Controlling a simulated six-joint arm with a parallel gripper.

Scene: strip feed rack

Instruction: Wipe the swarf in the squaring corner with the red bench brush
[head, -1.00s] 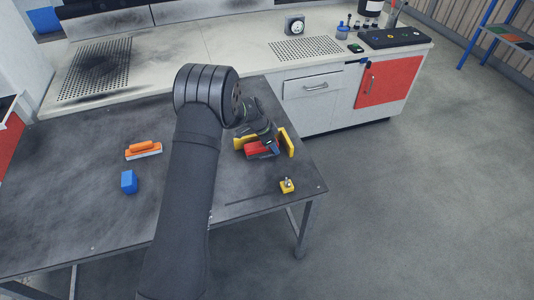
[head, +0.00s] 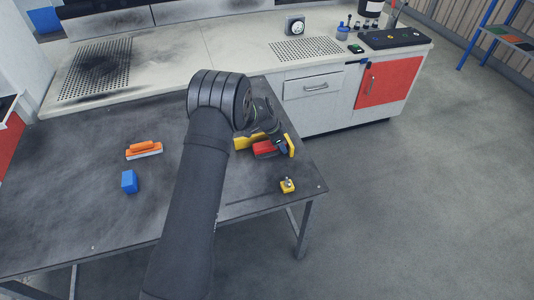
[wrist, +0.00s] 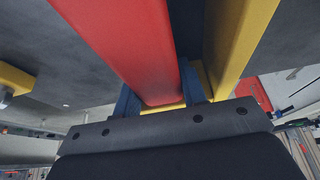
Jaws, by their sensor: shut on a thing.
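The red bench brush (head: 264,149) is in my gripper, low over the dark table at its right part. My gripper (head: 279,145) is shut on the brush; in the wrist view the blue fingers (wrist: 160,100) sit on both sides of the red handle (wrist: 130,45). The yellow squaring corner (head: 247,140) stands around the brush, with one arm behind it and one to its right. In the wrist view a yellow bar (wrist: 238,35) runs close beside the brush. The brush's bristles and any swarf in the corner are hidden from me.
An orange-handled brush or float (head: 143,150) and a blue block (head: 129,181) lie on the left of the table (head: 80,220). A small yellow item with a knob (head: 287,186) sits near the front right edge.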

